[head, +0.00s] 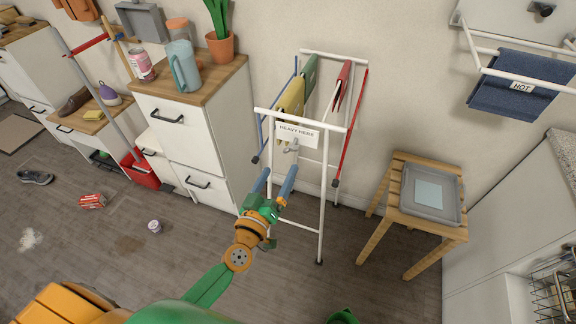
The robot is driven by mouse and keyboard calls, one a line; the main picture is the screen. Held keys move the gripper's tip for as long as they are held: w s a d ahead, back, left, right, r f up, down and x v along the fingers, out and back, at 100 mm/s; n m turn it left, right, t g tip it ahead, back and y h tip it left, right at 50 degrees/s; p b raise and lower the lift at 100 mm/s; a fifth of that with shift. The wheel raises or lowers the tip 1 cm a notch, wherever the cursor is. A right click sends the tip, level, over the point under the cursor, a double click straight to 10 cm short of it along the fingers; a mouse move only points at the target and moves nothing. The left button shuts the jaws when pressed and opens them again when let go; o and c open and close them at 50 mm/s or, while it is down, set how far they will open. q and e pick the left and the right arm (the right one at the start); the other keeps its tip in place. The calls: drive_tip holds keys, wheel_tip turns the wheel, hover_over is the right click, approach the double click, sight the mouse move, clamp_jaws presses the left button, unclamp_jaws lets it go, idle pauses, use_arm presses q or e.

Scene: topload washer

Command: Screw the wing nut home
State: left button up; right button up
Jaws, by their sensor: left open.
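A small grey piece that looks like the wing nut (291,149) shows just under the "HEAVY HERE" sign (297,134) on the front of the white drying rack (323,190). It is too small to tell how far it is screwed on. My left gripper (279,171) points up towards it from just below. Its two blue fingers are apart with nothing between them, and the tips look short of the nut. My right gripper is not in view; only a green bit of me shows at the bottom edge.
Cloths hang on the rack. A white cabinet (195,135) with a pitcher (184,68) and potted plant stands close left. A wooden stool (400,225) with a grey tray (431,211) stands right.

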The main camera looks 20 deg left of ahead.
sight(290, 152)
use_arm(q)
drive_tip(key=w, duration=0.7)
drive_tip(key=shift+d+b, duration=0.25)
drive_tip(key=shift+b, duration=0.15)
drive_tip(key=shift+c, duration=1.3)
drive_tip(key=c, duration=1.1)
drive_tip(key=shift+r+m+p, duration=0.1)
drive_tip(key=shift+m+p, duration=0.95)
drive_tip(key=shift+m, duration=0.05)
drive_tip(key=shift+m+p, duration=0.8)
drive_tip(key=shift+m, duration=1)
